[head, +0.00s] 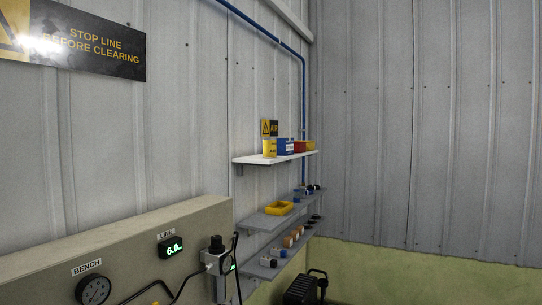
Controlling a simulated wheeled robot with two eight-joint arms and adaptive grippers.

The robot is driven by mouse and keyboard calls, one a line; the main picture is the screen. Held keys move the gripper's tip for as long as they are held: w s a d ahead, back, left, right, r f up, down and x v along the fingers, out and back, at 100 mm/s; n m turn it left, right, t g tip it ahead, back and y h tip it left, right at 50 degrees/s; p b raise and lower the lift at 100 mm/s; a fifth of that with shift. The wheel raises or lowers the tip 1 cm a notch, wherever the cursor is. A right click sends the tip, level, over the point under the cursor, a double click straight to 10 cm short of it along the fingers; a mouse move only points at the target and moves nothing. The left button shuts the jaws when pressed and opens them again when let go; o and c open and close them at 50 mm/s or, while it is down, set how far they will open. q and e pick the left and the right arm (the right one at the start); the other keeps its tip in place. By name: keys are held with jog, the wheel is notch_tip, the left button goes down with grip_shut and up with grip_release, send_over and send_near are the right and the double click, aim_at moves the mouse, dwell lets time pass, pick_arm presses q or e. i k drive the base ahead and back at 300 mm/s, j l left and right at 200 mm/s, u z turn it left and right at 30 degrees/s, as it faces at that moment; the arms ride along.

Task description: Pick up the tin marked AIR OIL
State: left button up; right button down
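Several small containers stand on the white upper shelf (250,160) on the corrugated wall. From the left they are a yellow container (269,148), a blue one (285,147), a red one (299,147) and another yellow one (309,146). Their lettering is too small to read, so I cannot tell which, if any, is the tin marked AIR OIL. Neither of my grippers is in view.
Grey lower shelves (262,222) hold a yellow tray (279,208) and several small parts. A beige panel (130,235) with a gauge (93,290) and a regulator (217,258) fills the front left. A black case (301,289) stands below the shelves.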

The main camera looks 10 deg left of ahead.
aim_at(269, 143)
jog(key=i+l+z, duration=0.35)
jog(key=i, duration=0.6)
jog(key=i+z, duration=0.35)
jog(key=i, duration=0.65)
jog(key=i+l+u, duration=0.1)
jog(key=i+u, duration=0.3)
jog(key=i+l+u, duration=0.35)
jog(key=i, duration=0.2)
jog(key=i+l+u, duration=0.4)
jog(key=i+j, duration=0.1)
